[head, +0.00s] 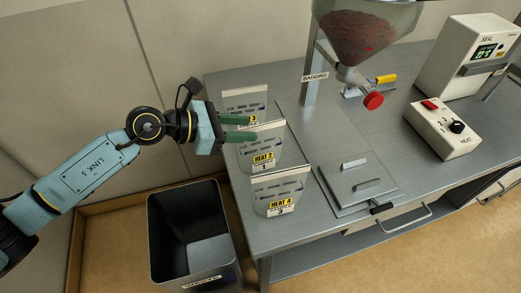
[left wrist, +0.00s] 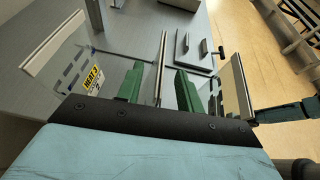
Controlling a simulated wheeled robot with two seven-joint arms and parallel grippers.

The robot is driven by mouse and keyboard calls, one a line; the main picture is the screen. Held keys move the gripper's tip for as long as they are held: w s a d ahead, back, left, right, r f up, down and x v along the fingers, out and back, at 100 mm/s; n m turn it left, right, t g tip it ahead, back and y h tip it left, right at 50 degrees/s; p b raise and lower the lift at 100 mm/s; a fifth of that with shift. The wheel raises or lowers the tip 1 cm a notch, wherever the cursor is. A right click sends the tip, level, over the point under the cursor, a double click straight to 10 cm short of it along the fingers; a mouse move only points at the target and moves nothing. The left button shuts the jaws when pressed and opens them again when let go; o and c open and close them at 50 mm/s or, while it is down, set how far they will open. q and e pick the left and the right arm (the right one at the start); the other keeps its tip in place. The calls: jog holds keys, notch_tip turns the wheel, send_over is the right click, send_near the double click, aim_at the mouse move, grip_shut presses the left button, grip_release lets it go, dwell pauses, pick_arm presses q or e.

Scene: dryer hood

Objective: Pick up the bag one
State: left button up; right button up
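Three clear bags with white top strips stand in a row at the left of the steel bench. The bag labelled HEAT 2 and 1 (head: 262,159) is the middle one. In the left wrist view its top strip (left wrist: 162,55) shows nearly edge-on. My left gripper (head: 238,128) is open, its green fingers at the top of this bag. In the left wrist view the fingers (left wrist: 158,90) lie on either side of the strip, with gaps visible. The HEAT 3 bag (head: 240,101) stands behind, partly hidden. The HEAT 4 bag (head: 281,192) stands in front. My right gripper is not in view.
A black waste bin (head: 183,237) stands on the floor left of the bench (head: 225,84). A hopper (head: 357,37) hangs over the bench. A heat control box (head: 442,127) and a seal machine (head: 468,58) stand at the right. A flat plate with handles (head: 352,183) lies right of the bags.

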aim_at(261, 148)
pick_arm(q)
jog(key=x, duration=0.4)
grip_shut()
